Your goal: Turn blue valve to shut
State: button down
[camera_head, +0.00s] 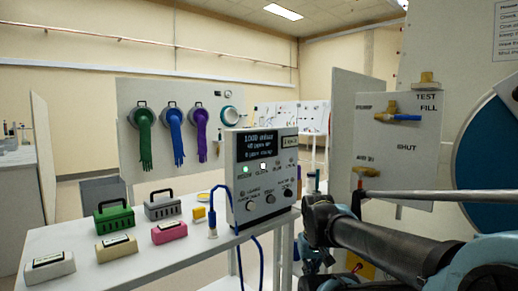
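The blue valve (406,117) is on an upright white panel at the right. Its blue lever lies roughly level and points right from a brass body, just below the word FILL. The word SHUT stands lower on the panel, below the lever, and TEST stands above. My arm crosses the lower right of the view, in front of and below the panel. I cannot make out my gripper's fingers, and nothing is seen touching the blue lever.
A second brass valve (365,172) sits lower on the panel. A grey instrument box (262,205) stands on the white bench (195,268), with green (114,218) and grey (163,207) cases. A large blue disc (492,150) is at far right. Gloves hang behind.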

aim_at(387, 117)
jog(key=z, duration=1.3)
jog(key=k, duration=1.25)
jog(key=z, duration=0.6)
